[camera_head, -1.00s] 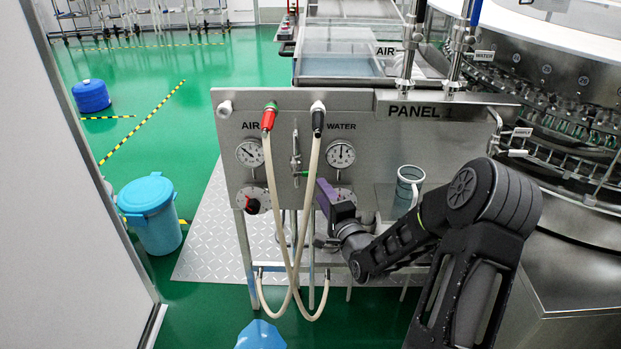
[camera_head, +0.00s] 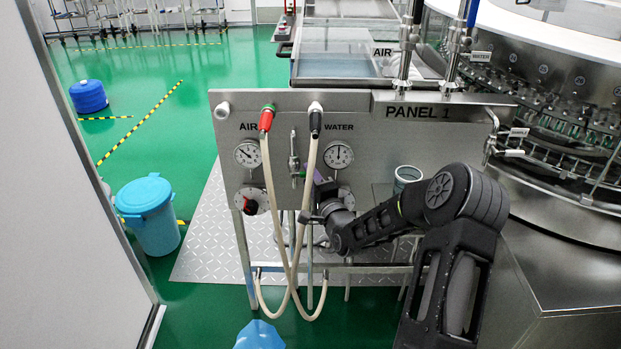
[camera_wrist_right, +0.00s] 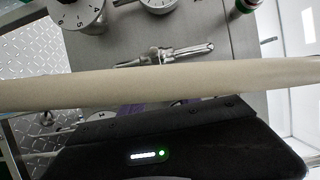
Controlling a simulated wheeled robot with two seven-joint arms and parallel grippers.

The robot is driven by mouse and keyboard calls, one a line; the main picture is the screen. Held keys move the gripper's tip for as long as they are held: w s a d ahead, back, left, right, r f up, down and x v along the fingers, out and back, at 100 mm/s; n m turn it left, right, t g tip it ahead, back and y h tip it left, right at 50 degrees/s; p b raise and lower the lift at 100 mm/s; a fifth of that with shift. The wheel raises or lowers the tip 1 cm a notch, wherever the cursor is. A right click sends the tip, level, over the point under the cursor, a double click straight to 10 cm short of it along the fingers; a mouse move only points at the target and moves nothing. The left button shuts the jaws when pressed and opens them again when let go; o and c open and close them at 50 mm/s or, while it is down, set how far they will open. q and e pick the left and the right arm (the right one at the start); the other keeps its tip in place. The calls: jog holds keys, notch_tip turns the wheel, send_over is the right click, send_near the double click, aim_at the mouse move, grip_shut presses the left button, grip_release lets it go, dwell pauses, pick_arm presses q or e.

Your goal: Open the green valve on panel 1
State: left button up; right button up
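Panel 1 (camera_head: 380,140) is a grey metal panel with a label, gauges and knobs. A slim metal valve fitting (camera_head: 294,155) stands upright between the two gauges, with a small green part (camera_head: 298,174) low on it. A metal fitting shows lying sideways in the right wrist view (camera_wrist_right: 165,56). My right gripper (camera_head: 311,178) is close to the fitting's lower right side, partly behind the water hose. Its purple part shows, but its fingertips are hidden, so contact and opening cannot be told. In the right wrist view the hose crosses in front. My left gripper is not in view.
Two cream hoses (camera_head: 279,215) hang from a red connector (camera_head: 266,118) and a black connector (camera_head: 315,121), close to my right gripper. A metal mug (camera_head: 406,175) stands right of the gauges, partly behind my arm. A blue bin (camera_head: 150,215) stands at left on green floor.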

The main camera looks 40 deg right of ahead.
grip_shut()
dwell(0.4)
